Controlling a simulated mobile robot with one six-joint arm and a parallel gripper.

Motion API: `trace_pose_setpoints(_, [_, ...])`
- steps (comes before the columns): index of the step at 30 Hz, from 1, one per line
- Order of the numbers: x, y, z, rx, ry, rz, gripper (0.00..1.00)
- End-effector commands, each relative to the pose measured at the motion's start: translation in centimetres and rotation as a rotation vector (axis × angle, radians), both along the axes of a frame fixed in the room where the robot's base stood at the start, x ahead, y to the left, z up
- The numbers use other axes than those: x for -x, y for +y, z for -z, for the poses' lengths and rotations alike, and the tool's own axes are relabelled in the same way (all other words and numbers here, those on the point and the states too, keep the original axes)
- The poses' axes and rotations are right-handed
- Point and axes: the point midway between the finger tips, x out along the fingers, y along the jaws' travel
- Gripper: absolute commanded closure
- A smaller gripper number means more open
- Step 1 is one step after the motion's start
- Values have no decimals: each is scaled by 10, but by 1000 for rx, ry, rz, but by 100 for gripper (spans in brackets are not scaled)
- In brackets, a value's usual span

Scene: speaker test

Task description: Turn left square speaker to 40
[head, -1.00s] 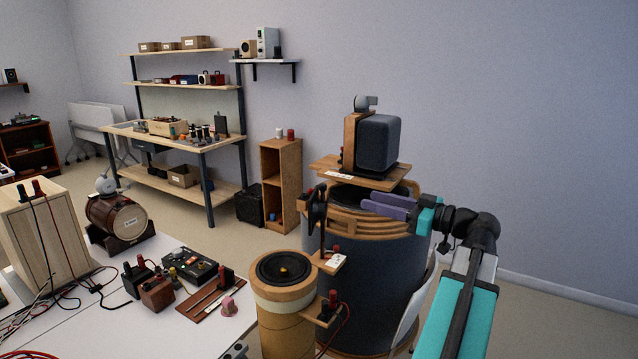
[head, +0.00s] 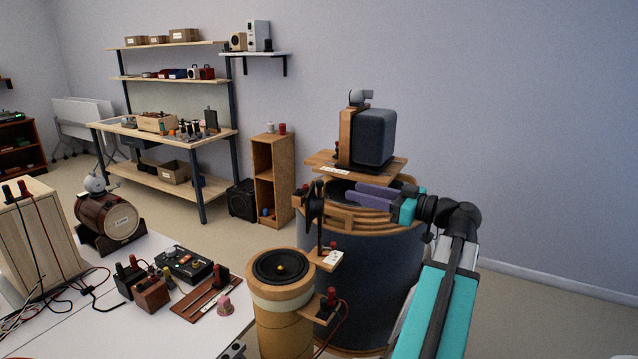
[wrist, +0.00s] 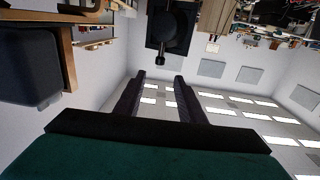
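A dark grey square speaker (head: 373,137) stands upright against a wooden back on a wooden board, above a large round drum (head: 370,265). It also shows at the left of the wrist view (wrist: 32,58). No readable dial or number shows on it. A pale wooden box (head: 35,235) with terminals on top stands at the far left; I cannot tell which one the task means. My gripper (head: 352,193), with purple fingers, is below the board, over the drum's top. In the wrist view its two fingers (wrist: 160,76) are apart with nothing between them. A black part with a round knob (wrist: 166,48) lies beyond the tips.
A black post with a clamp (head: 317,205) stands just left of my fingertips. A tan cylinder with a black cone (head: 281,268) is in front. The white table (head: 130,325) carries a small barrel (head: 106,217) and several small devices. The wall side at right is clear.

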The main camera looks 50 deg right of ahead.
Motion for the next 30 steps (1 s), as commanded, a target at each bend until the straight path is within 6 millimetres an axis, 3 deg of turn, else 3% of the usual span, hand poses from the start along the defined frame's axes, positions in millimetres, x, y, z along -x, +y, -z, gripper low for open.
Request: trace_pose_setpoints(30, [-115, 23, -1, -1, 1, 1, 64])
